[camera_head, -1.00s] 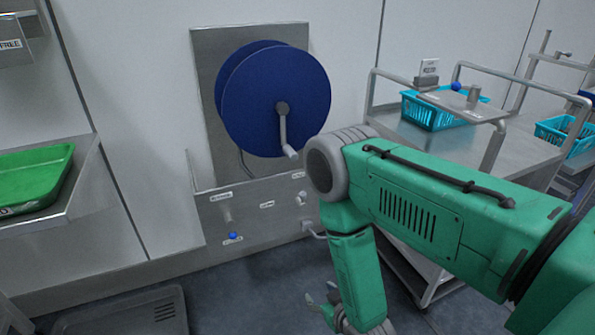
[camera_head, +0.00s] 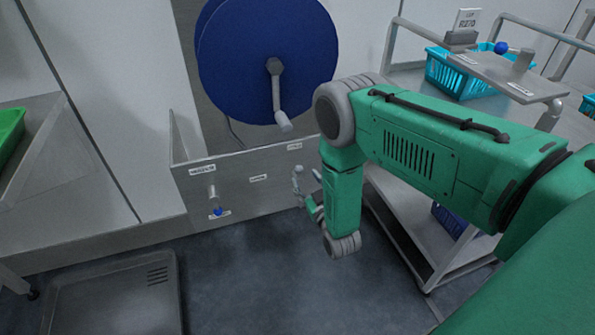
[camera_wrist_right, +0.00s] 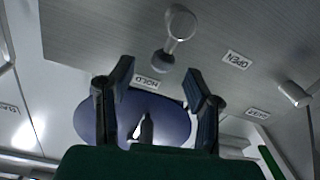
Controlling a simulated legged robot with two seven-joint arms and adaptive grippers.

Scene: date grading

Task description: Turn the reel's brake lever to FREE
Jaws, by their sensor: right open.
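A grey lever with a round hub (camera_wrist_right: 180,24) and a rounded knob (camera_wrist_right: 163,62) is on the metal panel in the right wrist view. Its knob points towards a label that seems to read HOLD (camera_wrist_right: 146,82). My right gripper (camera_wrist_right: 160,82) is open there, its two dark fingers apart with nothing between them, short of the panel. In the head view my right gripper (camera_head: 310,200) is low by the panel's right end, partly hidden by my forearm. The blue reel (camera_head: 268,55) stands above the panel, its crank hanging down. My left gripper is out of view.
A second lever with a blue knob (camera_head: 217,211) is on the panel's left. Another label (camera_wrist_right: 236,60) seems to read OPEN. A steel cart (camera_head: 470,200) with a turquoise basket (camera_head: 462,75) stands right. A grey floor tray (camera_head: 115,295) lies front left.

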